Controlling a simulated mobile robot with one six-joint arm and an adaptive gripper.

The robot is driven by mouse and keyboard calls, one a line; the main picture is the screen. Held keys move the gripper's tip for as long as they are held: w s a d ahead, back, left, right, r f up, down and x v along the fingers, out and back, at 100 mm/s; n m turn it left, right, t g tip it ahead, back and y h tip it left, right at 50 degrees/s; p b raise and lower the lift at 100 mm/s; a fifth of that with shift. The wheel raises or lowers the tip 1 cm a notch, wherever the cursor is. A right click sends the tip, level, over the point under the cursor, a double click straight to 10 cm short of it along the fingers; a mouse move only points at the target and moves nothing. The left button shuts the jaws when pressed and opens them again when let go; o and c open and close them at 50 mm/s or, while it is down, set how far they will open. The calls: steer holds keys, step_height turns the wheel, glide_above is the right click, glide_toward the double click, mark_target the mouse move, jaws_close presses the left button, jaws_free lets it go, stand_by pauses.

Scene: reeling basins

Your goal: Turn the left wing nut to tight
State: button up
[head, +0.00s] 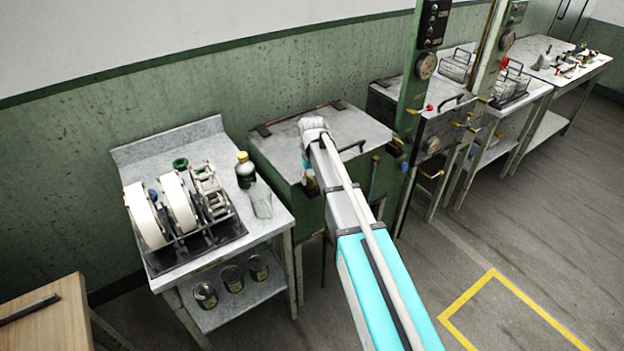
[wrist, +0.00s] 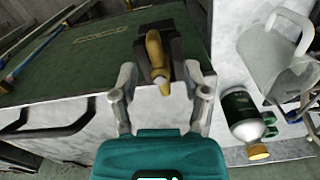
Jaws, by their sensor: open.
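A brass wing nut (wrist: 155,52) sits on a dark block on the green face of a basin in the wrist view. It points toward me, with its near end between my fingers. My gripper (wrist: 160,70) is open, with one finger on each side of the wing nut and a visible gap on both sides. I cannot tell whether the nut is tight or loose. In the head view my arm reaches to the front of the nearest green basin (head: 285,142), and the arm hides the wing nut there.
A grey table (head: 270,225) left of the basin holds a rack of white reels (head: 147,215), a bottle (head: 245,170) and a clear jug (head: 261,201). Cans (head: 232,278) stand on its lower shelf. A green post (head: 411,110) rises right of the basin. Floor at the right is open.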

jaws_close()
steer(key=shift+m, duration=0.4)
steer(key=m, duration=0.7)
steer(key=shift+m, duration=0.4)
steer(key=m, duration=0.4)
steer(key=shift+m, duration=0.3)
steer(key=m, duration=0.4)
steer(key=shift+m, duration=0.4)
